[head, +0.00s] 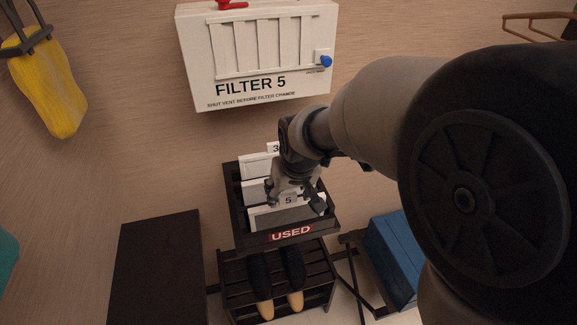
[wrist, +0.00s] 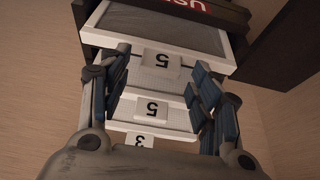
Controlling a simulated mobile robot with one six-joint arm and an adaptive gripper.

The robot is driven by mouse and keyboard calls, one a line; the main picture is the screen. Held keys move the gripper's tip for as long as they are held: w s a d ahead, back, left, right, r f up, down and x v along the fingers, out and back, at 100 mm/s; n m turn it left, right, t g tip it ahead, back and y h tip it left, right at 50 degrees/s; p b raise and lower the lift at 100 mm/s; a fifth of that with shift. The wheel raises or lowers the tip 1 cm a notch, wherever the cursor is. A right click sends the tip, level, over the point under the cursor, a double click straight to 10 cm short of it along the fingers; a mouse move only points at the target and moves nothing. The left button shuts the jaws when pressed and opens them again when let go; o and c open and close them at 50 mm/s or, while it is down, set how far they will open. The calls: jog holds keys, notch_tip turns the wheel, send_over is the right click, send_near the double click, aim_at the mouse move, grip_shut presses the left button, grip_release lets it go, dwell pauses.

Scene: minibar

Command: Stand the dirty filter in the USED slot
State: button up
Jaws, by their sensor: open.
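The dirty filter (head: 285,216) has a white frame, a grey mesh and a tab marked 5. It sits in the front place of the dark rack, just behind the red USED label (head: 291,233). In the wrist view the grey-meshed filter (wrist: 160,25) is at the top, next to the partly cut-off USED label. My gripper (head: 294,200) is open above the rack. Its fingers (wrist: 160,72) lie either side of the tab with a gap to each, not closed on it. The filter's lower edge is hidden in the rack.
Behind stand a white filter marked 5 (wrist: 152,106) and another marked 3 (head: 257,165). The FILTER 5 wall box (head: 265,55) has a blue knob and a red handle. Below are a shoe rack (head: 275,290) and a blue box (head: 393,258); a dark cabinet (head: 155,268) stands left.

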jog(key=p+v, duration=0.2)
jog(key=v, duration=0.9)
jog(key=s+d+m, duration=0.1)
jog(key=s+d, duration=0.5)
jog(key=s, duration=0.4)
jog(key=s+d+r+m+h, duration=0.1)
jog(key=s+d+m, duration=0.1)
jog(key=s+d, duration=0.5)
jog(key=s, duration=0.4)
jog(key=shift+r, duration=0.1)
notch_tip(320, 180, down, 7)
jog(key=b, duration=0.7)
